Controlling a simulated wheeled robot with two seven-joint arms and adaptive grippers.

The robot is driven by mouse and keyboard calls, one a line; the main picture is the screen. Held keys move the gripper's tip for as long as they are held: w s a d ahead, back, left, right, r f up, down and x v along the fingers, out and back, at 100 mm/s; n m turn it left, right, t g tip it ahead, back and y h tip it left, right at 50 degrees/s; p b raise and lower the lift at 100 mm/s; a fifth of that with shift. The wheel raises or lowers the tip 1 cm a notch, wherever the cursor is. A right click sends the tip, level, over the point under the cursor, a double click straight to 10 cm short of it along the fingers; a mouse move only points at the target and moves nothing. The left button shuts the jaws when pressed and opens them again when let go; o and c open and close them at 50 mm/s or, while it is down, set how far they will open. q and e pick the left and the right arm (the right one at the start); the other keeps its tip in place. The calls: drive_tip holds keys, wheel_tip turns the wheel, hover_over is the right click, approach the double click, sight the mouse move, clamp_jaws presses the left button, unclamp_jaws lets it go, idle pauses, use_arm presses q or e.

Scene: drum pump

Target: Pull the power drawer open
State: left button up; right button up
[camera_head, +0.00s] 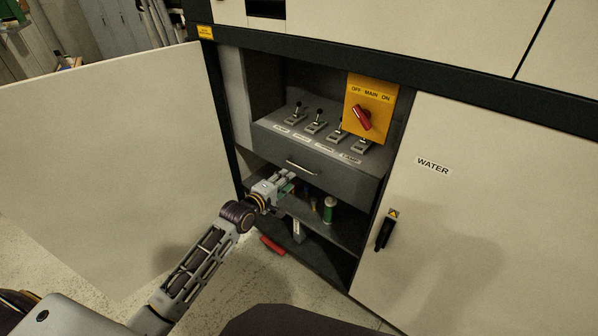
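The power drawer (330,177) is a dark grey front below a row of levers in the open cabinet bay. It looks shut. A pale metal bar handle (302,168) is fixed on its front. My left gripper (287,180) is just below and left of the handle, in front of the drawer's lower edge. Its fingers point to the right and look apart from the handle, though depth is hard to judge. The fingers are too small to show whether they are open or shut. My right gripper is not in view.
An open cabinet door (110,160) stands left of my arm. The closed WATER door (480,210) has a black handle (385,230). A shelf below the drawer holds a green can (329,210) and small items. A red object (272,246) lies low by the cabinet. A red switch (362,117) sits above.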

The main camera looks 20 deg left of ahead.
sight(299, 170)
use_arm(q)
drive_tip(key=shift+b+x, duration=0.5)
drive_tip(key=shift+x, duration=4.15)
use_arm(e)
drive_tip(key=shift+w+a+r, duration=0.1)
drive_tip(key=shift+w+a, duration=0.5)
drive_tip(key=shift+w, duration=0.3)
use_arm(q)
drive_tip(key=c, duration=0.7)
clamp_jaws()
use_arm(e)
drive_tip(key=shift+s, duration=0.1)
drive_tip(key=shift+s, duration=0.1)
